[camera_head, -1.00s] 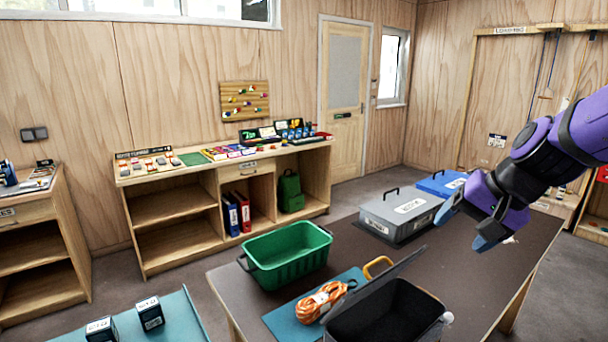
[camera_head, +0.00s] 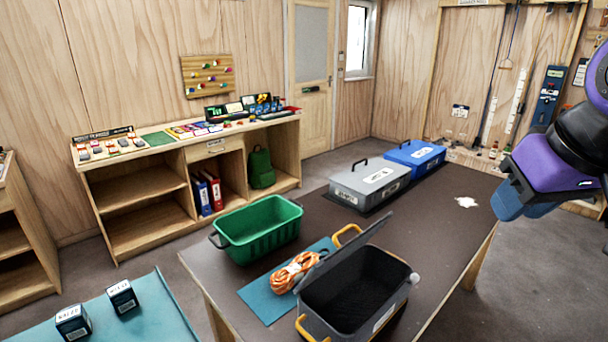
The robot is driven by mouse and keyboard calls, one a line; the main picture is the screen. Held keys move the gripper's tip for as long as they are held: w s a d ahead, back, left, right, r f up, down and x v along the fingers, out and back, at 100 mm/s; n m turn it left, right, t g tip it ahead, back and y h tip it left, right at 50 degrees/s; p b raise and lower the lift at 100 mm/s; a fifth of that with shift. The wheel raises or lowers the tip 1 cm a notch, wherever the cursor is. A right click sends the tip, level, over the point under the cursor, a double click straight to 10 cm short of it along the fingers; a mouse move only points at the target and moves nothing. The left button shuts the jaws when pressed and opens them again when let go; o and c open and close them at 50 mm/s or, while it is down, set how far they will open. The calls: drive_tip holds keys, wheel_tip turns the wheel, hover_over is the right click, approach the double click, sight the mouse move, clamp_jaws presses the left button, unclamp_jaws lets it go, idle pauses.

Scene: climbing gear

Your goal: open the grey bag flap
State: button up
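The grey bag (camera_head: 385,321) stands at the near edge of the brown table, with yellow handles at its ends and a white label on its side. Its flap (camera_head: 341,250) is raised and tilted up along the left side, so the dark inside shows; I see nothing in it. A small pale knob (camera_head: 414,277) shows at its right rim. My gripper (camera_head: 520,203), purple with blue fingers, is in the air at the right, well apart from the bag and flap. Its fingers overlap in this view, so their gap is hidden. I see nothing held.
An orange rope coil (camera_head: 294,273) on a teal mat (camera_head: 256,300) and a green crate (camera_head: 258,230) are left of the bag. A closed grey case (camera_head: 369,185) and a blue case (camera_head: 415,154) stand at the back. The table's right part is mostly clear.

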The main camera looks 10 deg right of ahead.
drive_tip(key=shift+w, duration=0.25)
drive_tip(key=c, duration=0.3)
drive_tip(key=w+a+f+m, duration=0.1)
drive_tip(key=w, duration=0.3)
drive_tip(key=w+a+f+m, duration=0.1)
drive_tip(key=w+a+m, duration=0.1)
drive_tip(key=w, duration=0.3)
drive_tip(key=w+a+f+m+g+y, duration=0.1)
drive_tip(key=w+f+m, duration=0.1)
drive_tip(key=w, duration=0.3)
drive_tip(key=shift+w+a, duration=0.2)
drive_tip(key=shift+w, duration=0.05)
clamp_jaws()
drive_tip(key=w+a+f+m, duration=0.2)
drive_tip(key=w+f, duration=0.2)
drive_tip(key=f, duration=0.2)
drive_tip(key=w+a+f+m, duration=0.2)
drive_tip(key=w+f, duration=0.3)
drive_tip(key=f, duration=0.2)
drive_tip(key=w+a+f+m+g+y, duration=0.1)
drive_tip(key=w+a+f, duration=0.1)
drive_tip(key=w+f, duration=0.3)
drive_tip(key=shift+a+f+m, duration=0.1)
drive_tip(key=shift+f+m, duration=0.3)
drive_tip(key=shift+f, duration=0.25)
